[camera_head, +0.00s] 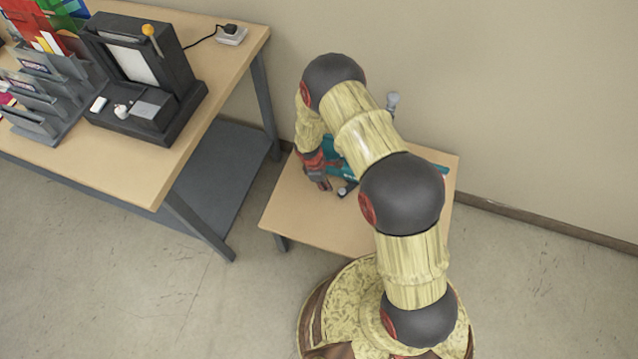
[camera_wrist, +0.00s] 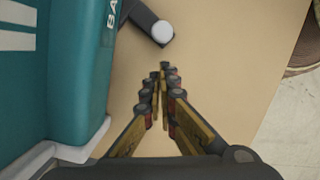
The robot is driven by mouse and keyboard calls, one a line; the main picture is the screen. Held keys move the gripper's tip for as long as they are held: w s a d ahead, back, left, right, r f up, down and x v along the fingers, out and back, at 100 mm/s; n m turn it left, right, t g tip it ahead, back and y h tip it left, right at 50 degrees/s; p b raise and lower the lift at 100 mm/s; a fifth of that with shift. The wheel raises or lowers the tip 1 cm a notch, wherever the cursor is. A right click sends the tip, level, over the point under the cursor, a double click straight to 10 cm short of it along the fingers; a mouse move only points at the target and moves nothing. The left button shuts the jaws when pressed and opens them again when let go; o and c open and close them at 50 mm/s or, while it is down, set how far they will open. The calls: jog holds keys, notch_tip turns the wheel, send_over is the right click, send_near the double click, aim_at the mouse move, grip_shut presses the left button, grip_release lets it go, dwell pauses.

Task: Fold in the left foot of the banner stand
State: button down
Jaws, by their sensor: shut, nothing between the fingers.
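The banner stand (camera_wrist: 70,75) has a teal body with white lettering and a pale grey lower edge. In the head view its teal body (camera_head: 347,173) lies on the small wooden table, partly hidden by my arm. A dark foot (camera_wrist: 143,17) with a round pale cap sticks out from the body at the top of the wrist view, angled outward. My gripper (camera_wrist: 162,72) is shut and empty, its fingertips just short of the cap, beside the teal body. In the head view my gripper (camera_head: 324,184) is at the stand's left end, close to the foot (camera_head: 346,189).
The small table (camera_head: 290,215) has bare room at its front left. A larger workbench (camera_head: 215,85) on the left carries a dark machine (camera_head: 150,75) and racks of coloured sheets (camera_head: 45,85). The wall is close behind the small table.

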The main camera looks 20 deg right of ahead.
aim_at(343, 190)
jog(key=shift+s+d+f, duration=0.1)
jog(key=shift+s+d, duration=0.05)
jog(key=shift+d, duration=0.3)
jog(key=shift+s+d+f, duration=0.1)
jog(key=shift+s+d, duration=0.05)
jog(key=shift+d, duration=0.25)
jog(key=shift+d+r, duration=0.1)
jog(key=shift+d, duration=0.05)
jog(key=shift+s+d+n, duration=0.2)
jog(key=shift+n, duration=0.2)
jog(key=shift+s+d+n, duration=0.2)
jog(key=shift+d+n, duration=0.15)
jog(key=shift+n, duration=0.05)
jog(key=shift+s+d+n, duration=0.15)
jog(key=shift+d+n, duration=0.15)
jog(key=shift+s+d+n+t, duration=0.15)
jog(key=shift+d+n+t, duration=0.1)
jog(key=shift+d+n, duration=0.3)
jog(key=shift+s+d+n+t, duration=0.15)
jog(key=shift+d+n+t, duration=0.1)
jog(key=shift+d+n, duration=0.3)
jog(key=shift+s+d, duration=0.1)
jog(key=shift+d, duration=0.65)
